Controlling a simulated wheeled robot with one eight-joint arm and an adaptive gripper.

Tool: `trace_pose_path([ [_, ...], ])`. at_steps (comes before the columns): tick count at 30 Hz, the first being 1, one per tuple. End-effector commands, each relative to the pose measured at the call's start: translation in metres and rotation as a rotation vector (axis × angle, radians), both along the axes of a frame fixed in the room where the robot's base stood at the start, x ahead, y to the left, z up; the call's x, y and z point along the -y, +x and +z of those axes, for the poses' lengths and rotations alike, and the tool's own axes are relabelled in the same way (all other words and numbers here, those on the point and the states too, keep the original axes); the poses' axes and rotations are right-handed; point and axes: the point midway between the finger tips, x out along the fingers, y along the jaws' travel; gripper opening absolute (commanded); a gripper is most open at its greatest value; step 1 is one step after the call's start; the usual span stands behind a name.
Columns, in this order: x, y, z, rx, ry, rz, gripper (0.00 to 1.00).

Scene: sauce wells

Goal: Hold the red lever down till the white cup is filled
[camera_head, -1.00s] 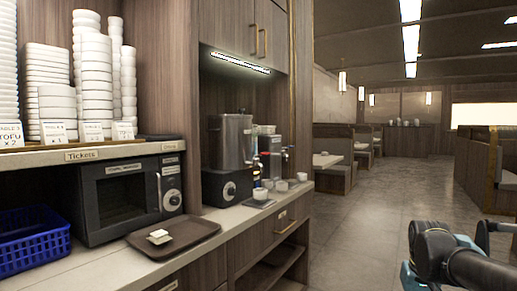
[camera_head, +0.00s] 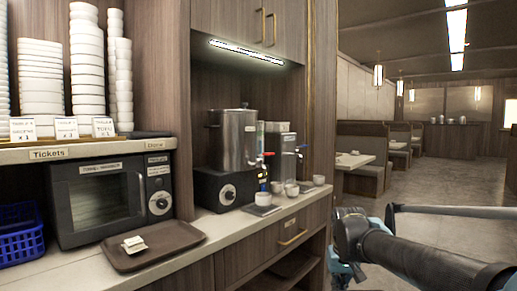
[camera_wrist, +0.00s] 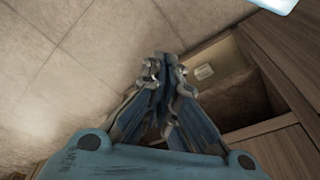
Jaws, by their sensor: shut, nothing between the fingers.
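A small red lever (camera_head: 268,154) sits on the tap of a steel urn (camera_head: 238,140) on the counter. Small white cups stand below and beside the taps, one (camera_head: 277,187) near the red lever's tap. I cannot tell whether any cup holds liquid. My gripper (camera_wrist: 165,66) is shut and empty in the wrist view, with its fingertips together above the floor and a low open shelf. In the head view my arm is at the lower right, out in the aisle, well apart from the lever and cups.
The counter (camera_head: 200,255) also holds a brown tray (camera_head: 178,246) and a microwave (camera_head: 105,200). A blue basket (camera_head: 20,235) is at far left. The aisle floor (camera_head: 450,190) beside the booths is clear.

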Motion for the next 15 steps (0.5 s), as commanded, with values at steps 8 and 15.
trace_pose_path([
  [8, 0.0, -0.005, 0.005, 0.008, -0.001, 0.006, 0.0],
  [15, -0.012, 0.026, 0.068, -0.004, -0.029, 0.199, 0.0],
])
